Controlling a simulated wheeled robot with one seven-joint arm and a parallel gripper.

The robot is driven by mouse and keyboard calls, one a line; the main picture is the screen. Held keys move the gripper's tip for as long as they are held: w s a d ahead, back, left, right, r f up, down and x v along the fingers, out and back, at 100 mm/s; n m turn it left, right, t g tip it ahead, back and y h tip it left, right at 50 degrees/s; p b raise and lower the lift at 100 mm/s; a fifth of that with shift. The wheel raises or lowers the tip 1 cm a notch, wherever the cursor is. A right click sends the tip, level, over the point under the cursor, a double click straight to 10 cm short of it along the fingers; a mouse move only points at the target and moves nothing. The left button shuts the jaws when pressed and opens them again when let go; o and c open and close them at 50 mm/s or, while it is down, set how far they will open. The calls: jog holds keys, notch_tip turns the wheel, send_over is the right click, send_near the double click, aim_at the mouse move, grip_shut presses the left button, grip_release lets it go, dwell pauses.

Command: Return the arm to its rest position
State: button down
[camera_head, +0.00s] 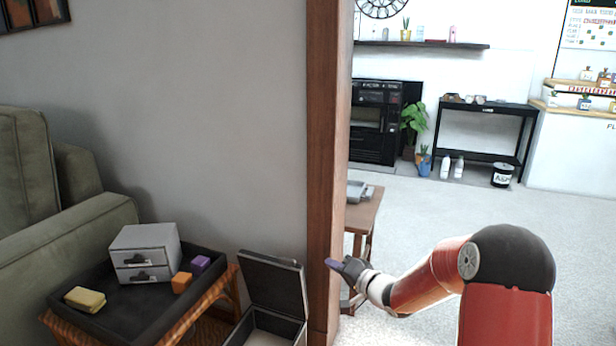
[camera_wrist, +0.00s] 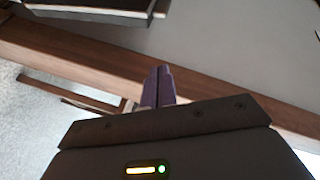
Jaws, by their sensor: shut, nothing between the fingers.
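My gripper (camera_head: 333,265) is at the end of my red and black arm, in front of the brown wooden door post in the head view. Its purple fingertips are together with nothing between them. The wrist view shows the same shut fingers (camera_wrist: 158,86) pointing toward the grey wall, with the wooden post behind them. My arm reaches in from the lower right and is bent at the elbow.
The wooden post (camera_head: 327,150) stands close to my gripper. An open dark box (camera_head: 272,285) is left of it. A black tray (camera_head: 75,308) holds a small grey drawer unit (camera_head: 146,254) and several blocks. A small table (camera_head: 363,215) stands behind. Floor to the right is clear.

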jog(key=s+d+r+n+g+h, duration=0.1)
jog(key=s+d+r+h, duration=0.3)
jog(key=s+r+h, duration=0.3)
jog(key=s+d+r+n+g+h, duration=0.1)
jog(key=s+d+r+h, duration=0.35)
jog(key=s, duration=0.45)
jog(key=s+a+n+g+y, duration=0.1)
jog(key=s+g, duration=0.4)
jog(key=s, duration=1.8)
jog(key=shift+s+f+n, duration=0.2)
jog(key=shift+f+n, duration=0.1)
jog(key=shift+n, duration=0.5)
